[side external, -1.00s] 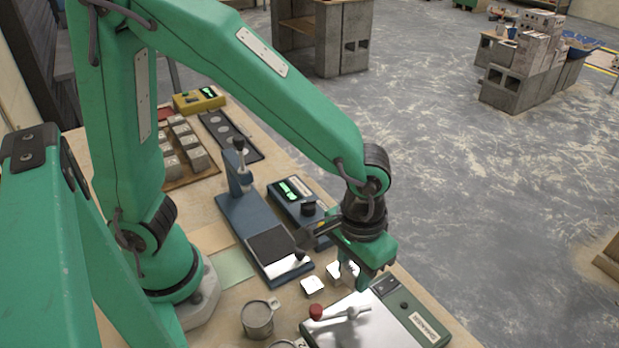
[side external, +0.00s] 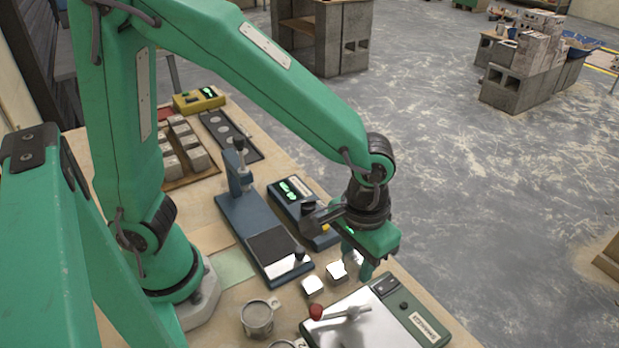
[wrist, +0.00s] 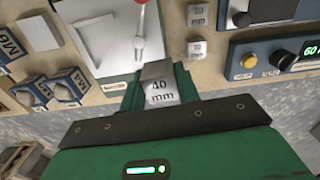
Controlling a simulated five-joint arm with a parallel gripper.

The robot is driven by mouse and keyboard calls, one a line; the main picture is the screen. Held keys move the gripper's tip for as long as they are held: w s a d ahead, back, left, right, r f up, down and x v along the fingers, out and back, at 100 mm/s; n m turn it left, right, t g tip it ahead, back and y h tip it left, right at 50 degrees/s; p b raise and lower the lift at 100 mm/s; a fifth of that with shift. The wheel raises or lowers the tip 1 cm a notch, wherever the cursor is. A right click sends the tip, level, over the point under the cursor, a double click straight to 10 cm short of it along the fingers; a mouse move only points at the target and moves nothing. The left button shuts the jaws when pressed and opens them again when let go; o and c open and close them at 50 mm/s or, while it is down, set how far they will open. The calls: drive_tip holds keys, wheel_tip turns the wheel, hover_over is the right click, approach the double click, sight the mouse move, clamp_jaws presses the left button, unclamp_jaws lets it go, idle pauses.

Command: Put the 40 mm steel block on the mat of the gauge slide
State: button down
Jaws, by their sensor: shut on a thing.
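My gripper (side external: 356,264) is shut on the 40 mm steel block. In the wrist view the block (wrist: 159,92) sits between the two green fingers (wrist: 158,72), with its "40 mm" face toward the camera. In the side view the fingers hide the block. The gauge slide (side external: 239,213) is a blue stand with a dark mat (side external: 270,243) and a shiny plate at its near end. The mat looks bare. It lies to the left of my gripper.
Two smaller steel blocks (side external: 313,286) (side external: 336,271) stand on the bench beside my gripper. A green-edged bench device (side external: 413,318) with a red-knobbed lever is in front. A blue meter box (side external: 288,197) stands beside the slide. A metal cup (side external: 257,318) is at the front.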

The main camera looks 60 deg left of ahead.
drive_tip(key=w+a+r, duration=0.3)
drive_tip(key=w+a, duration=0.3)
drive_tip(key=a, duration=0.4)
drive_tip(key=w+a+r, duration=0.4)
drive_tip(key=w+a, duration=0.2)
drive_tip(key=a, duration=0.3)
drive_tip(key=shift+w+a+r+m, duration=0.25)
drive_tip(key=shift+w+a+m, duration=0.05)
drive_tip(key=shift+w+a, duration=0.1)
drive_tip(key=shift+r, duration=0.15)
